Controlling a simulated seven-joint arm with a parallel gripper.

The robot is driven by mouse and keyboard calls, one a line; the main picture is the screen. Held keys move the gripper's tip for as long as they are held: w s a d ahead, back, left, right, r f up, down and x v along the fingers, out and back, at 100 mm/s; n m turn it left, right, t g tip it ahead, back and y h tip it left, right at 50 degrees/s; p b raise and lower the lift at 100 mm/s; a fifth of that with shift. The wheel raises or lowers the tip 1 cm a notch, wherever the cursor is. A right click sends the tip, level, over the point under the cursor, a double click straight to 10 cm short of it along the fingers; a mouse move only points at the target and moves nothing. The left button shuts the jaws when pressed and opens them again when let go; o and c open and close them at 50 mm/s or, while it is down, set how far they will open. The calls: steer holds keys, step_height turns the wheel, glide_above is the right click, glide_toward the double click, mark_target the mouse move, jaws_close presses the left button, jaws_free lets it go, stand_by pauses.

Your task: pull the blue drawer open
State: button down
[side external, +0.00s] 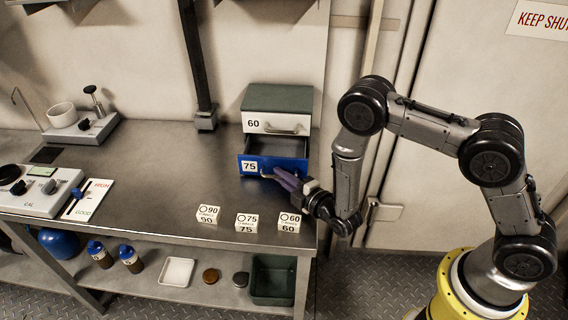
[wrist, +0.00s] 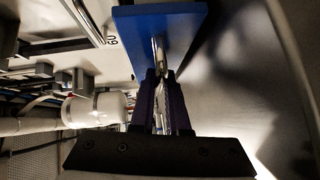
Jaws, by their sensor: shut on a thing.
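The blue drawer (side external: 248,166), labelled 75, is the lower drawer of a small cabinet (side external: 280,97) on the metal bench. It stands partly open, with its dark inside showing. My gripper (side external: 282,178) reaches in from the right at the front of the drawer, at its handle (side external: 266,175). In the wrist view the blue front (wrist: 185,40) is close ahead, and my gripper (wrist: 160,85) is shut on the metal handle between its two dark fingers. The fingers partly hide the handle.
The white upper drawer (side external: 284,124), labelled 60, is shut. White blocks marked 90 (side external: 208,215), 75 (side external: 246,223) and 60 (side external: 289,222) stand along the bench's front edge. A control box (side external: 35,190) is at the left. The bench middle is clear.

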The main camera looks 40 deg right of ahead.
steer(key=shift+s+a, duration=0.3)
steer(key=shift+a, duration=0.05)
steer(key=c, duration=0.9)
jaws_free()
steer(key=shift+s, duration=0.1)
steer(key=s, duration=0.4)
steer(key=s+r, duration=0.1)
steer(key=s, duration=0.4)
steer(key=s+r, duration=0.1)
steer(key=s, duration=0.3)
steer(key=shift+s+d, duration=0.1)
steer(key=shift+s, duration=0.15)
steer(key=shift+d, duration=0.1)
